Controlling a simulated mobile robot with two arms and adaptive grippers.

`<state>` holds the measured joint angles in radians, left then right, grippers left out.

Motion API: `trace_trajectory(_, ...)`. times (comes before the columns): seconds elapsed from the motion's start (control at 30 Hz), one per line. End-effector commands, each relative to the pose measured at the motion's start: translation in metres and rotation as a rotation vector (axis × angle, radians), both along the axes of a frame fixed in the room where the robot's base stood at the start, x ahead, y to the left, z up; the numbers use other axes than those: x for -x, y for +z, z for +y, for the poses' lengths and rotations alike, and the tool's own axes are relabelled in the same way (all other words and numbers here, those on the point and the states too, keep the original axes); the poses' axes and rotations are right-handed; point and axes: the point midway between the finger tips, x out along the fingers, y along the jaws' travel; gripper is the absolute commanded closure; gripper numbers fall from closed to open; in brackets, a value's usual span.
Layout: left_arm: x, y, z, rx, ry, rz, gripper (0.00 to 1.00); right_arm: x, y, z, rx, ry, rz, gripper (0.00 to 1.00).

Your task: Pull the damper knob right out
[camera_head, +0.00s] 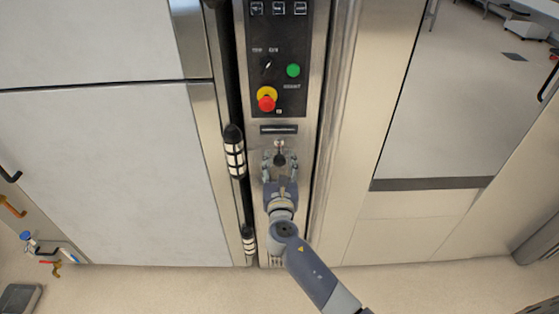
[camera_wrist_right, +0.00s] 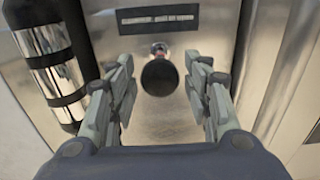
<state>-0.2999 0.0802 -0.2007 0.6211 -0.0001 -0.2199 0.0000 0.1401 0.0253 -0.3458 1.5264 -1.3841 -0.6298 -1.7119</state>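The damper knob (camera_head: 280,159) is a small dark round knob on a short metal stem, on the steel column below the control panel. In the right wrist view the knob (camera_wrist_right: 160,77) shows as a black disc near the middle, with the bright stem behind it. My right gripper (camera_head: 280,163) is open in front of the column. In the right wrist view its two fingers (camera_wrist_right: 162,100) stand to the left and right of the knob with a clear gap on each side. My left gripper is in neither view.
Above the knob is a dark label plate (camera_head: 279,129), then a control panel (camera_head: 276,60) with a red and yellow stop button (camera_head: 266,99) and a green button (camera_head: 293,70). A black and silver handle (camera_head: 234,151) stands close to the left. Floor (camera_head: 470,60) shows at upper right.

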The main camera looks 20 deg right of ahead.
Motion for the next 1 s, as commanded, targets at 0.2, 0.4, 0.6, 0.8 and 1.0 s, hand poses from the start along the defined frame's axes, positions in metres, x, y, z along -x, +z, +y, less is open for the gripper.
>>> trace_trajectory(0.2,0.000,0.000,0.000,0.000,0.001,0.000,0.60,-0.001,0.002,0.000,0.000,0.000,-0.003,0.49)
trace_trajectory(0.4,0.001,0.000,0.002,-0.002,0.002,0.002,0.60,0.006,0.002,0.002,0.000,0.000,-0.003,0.49)
trace_trajectory(0.6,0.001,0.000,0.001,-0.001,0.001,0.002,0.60,0.041,0.000,0.012,-0.001,0.001,0.000,0.49)
trace_trajectory(0.8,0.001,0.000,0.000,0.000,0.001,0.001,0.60,0.082,0.001,0.023,-0.001,0.001,-0.001,0.49)
trace_trajectory(1.0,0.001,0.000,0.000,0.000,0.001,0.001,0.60,0.108,0.001,0.031,0.000,0.000,-0.002,0.49)
